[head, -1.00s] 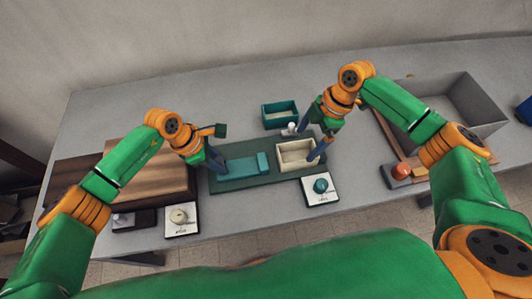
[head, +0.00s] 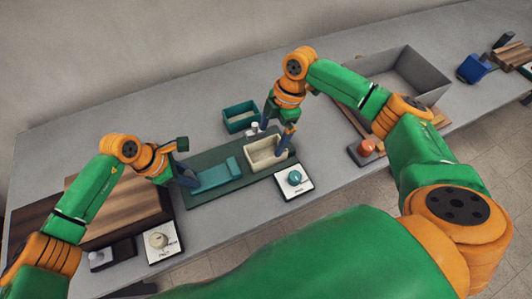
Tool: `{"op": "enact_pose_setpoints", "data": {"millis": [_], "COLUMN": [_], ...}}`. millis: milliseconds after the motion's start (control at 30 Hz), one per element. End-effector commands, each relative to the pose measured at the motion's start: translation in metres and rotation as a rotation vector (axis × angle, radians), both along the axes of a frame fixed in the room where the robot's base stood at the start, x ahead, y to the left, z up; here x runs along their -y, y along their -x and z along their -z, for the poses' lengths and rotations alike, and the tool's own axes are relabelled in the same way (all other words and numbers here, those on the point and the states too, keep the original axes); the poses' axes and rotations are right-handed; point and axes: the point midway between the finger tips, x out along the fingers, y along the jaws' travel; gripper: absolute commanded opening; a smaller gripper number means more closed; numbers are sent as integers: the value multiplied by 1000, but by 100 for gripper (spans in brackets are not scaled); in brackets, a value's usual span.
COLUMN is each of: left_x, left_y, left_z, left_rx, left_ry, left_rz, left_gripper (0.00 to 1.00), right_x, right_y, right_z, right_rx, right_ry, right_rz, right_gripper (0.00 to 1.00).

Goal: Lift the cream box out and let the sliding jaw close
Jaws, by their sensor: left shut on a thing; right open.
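The cream box (head: 262,158) is an open-topped tray on the dark green base (head: 205,200), at the right end of the teal sliding jaw (head: 213,178). The jaw has a raised block at its right end, close to the box. My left gripper (head: 187,178) is shut at the jaw's left end, seemingly on part of it; its fingertips are hard to make out. My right gripper (head: 278,138) is open, with its fingers pointing down over the box's right part, one towards the far side and one at the right wall. Contact cannot be told.
A teal open bin (head: 240,117) stands behind the base. White panels with a teal knob (head: 295,178) and a cream knob (head: 159,240) lie in front. A wooden block (head: 120,205) is left; a grey crate (head: 405,70) and a red button (head: 367,147) are right.

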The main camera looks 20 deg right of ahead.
Motion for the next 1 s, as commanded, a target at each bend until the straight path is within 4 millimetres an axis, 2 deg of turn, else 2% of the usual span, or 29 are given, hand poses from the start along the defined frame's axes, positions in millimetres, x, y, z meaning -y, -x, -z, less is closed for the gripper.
{"op": "enact_pose_setpoints", "data": {"millis": [33, 133, 233, 800, 1000], "left_x": [-1, -1, -1, -1, -1], "left_y": [-1, -1, -2, -1, -1], "left_z": [-1, -1, -1, -2, -2], "left_rx": [3, 3, 3, 3, 3], "left_ry": [-2, -2, -2, 0, 0], "left_rz": [-4, -4, -4, -3, -2], "left_gripper": [0, 0, 0, 0, 0], "right_x": [-9, -15, -14, -16, -16], "right_y": [0, 1, 2, -1, -2], "right_z": [-12, -37, -51, 52, 61], "right_rx": [-1, 1, 11, 11, 14], "right_ry": [36, 158, 243, 267, 266], "right_rz": [-23, -27, 0, 12, 12], "right_gripper": [100, 100, 100, 100, 100]}}
